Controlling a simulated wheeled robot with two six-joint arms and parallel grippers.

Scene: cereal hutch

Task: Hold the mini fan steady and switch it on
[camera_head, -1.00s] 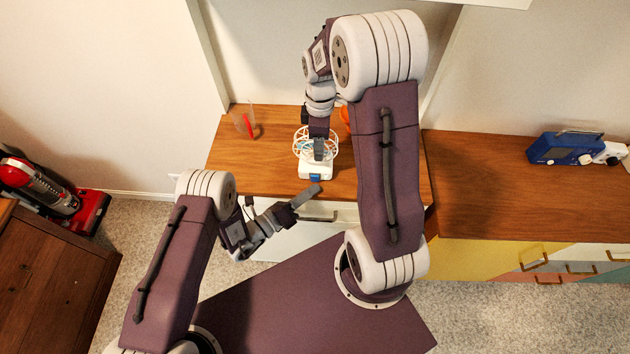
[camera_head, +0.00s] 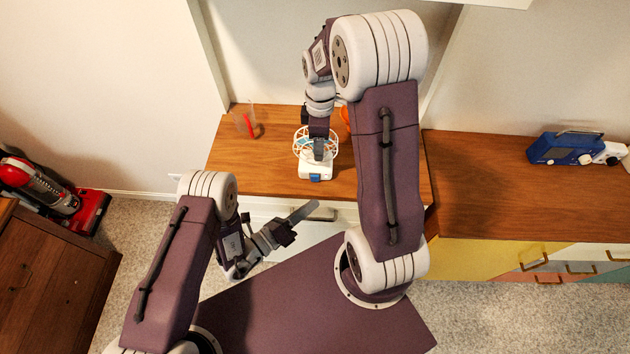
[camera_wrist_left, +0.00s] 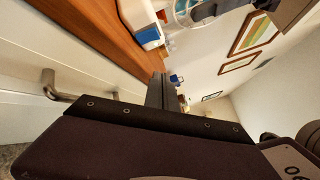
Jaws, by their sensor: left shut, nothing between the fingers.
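The mini fan (camera_head: 315,172) stands upright on the wooden counter. It has a white base with a blue switch on its front and a round white cage. It also shows in the left wrist view (camera_wrist_left: 150,36) near the top. My right gripper (camera_head: 318,152) is at the fan from above, in front of the cage; its fingers are partly hidden and I cannot tell whether they grip it. My left gripper (camera_head: 311,207) is shut and empty, below and in front of the fan, apart from it, off the counter's front edge. Its fingers also show in the left wrist view (camera_wrist_left: 158,92).
The wooden counter (camera_head: 240,175) has a clear cup with a red part (camera_head: 246,124) at its left. An orange object (camera_head: 345,118) is behind my right arm. A drawer handle (camera_head: 322,215) is by my left gripper. A blue radio (camera_head: 564,149) stands far right.

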